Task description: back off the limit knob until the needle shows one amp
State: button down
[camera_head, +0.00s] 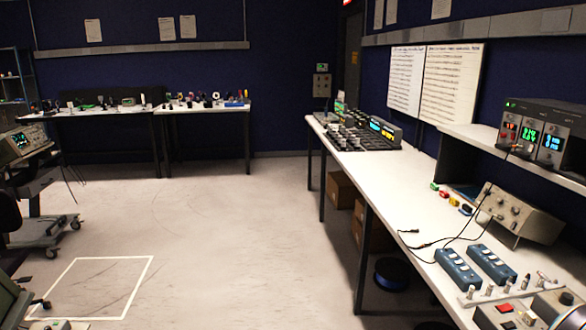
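My gripper is not in view. No dial needle and no knob marked as a limit knob can be made out at this size. A beige instrument (521,213) with small controls on its front stands on the right-hand bench (405,207), under the shelf. A black power supply unit (543,130) with red, green and blue lit number displays stands on the shelf above it. A pale panel (480,299) with several small upright knobs or posts lies at the bench's near end. I cannot tell which of these carries the limit knob.
Two blue boxes (474,266) and dark leads lie on the bench, with small coloured blocks (443,194) farther back. Brown boxes (341,189) and a dark blue spool (391,274) sit underneath. A wheeled cart (40,231) stands left. The floor (215,230) between is clear.

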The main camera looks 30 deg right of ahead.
jog(key=shift+s+a, duration=0.2)
jog(key=shift+s, duration=0.05)
dwell(0.4)
